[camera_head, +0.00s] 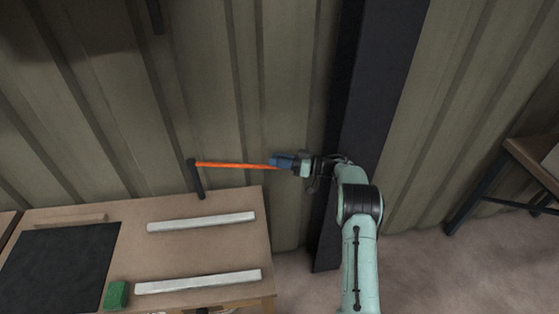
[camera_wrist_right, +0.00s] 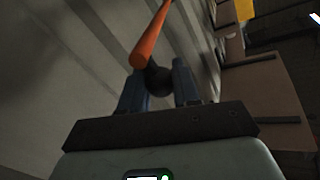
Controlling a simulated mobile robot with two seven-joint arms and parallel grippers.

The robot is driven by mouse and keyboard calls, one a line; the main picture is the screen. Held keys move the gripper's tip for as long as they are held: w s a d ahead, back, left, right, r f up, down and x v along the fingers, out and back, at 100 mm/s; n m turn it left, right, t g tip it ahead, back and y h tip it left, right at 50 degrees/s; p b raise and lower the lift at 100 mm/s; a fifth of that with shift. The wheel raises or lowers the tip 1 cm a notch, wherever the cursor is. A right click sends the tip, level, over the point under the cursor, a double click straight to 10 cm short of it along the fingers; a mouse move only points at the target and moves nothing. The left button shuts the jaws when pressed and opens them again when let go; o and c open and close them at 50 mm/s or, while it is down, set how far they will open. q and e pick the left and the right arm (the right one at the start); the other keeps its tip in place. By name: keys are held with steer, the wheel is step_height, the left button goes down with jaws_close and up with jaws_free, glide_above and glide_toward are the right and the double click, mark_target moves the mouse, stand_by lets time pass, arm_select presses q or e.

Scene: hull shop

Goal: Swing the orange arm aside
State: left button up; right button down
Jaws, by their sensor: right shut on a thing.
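The orange arm (camera_head: 235,165) is a thin bar that runs roughly level from a dark upright post (camera_head: 197,180) at the bench's back edge to my right gripper (camera_head: 276,163). My right gripper is shut at the bar's free end, past the bench's right edge. In the right wrist view the orange bar (camera_wrist_right: 150,38) leads away from a dark round knob (camera_wrist_right: 158,81), which sits between the two blue fingers of the right gripper (camera_wrist_right: 159,78). My left gripper is not in view.
The wooden bench (camera_head: 205,262) carries two pale bars (camera_head: 202,222), a black mat (camera_head: 60,262) and a green block (camera_head: 116,294). A corrugated wall (camera_head: 210,80) stands behind. A dark column (camera_head: 375,80) rises behind my right arm. Another table (camera_head: 535,165) stands at far right.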

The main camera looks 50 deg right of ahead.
steer(key=shift+r, duration=0.15)
steer(key=c, duration=0.9)
jaws_free()
steer(key=shift+o, duration=0.2)
steer(key=shift+s+d, duration=0.2)
steer(key=shift+s, duration=0.15)
steer(key=v, duration=0.6)
steer(key=shift+s+b, duration=0.3)
steer(key=shift+b, duration=0.05)
steer(key=shift+d, duration=0.1)
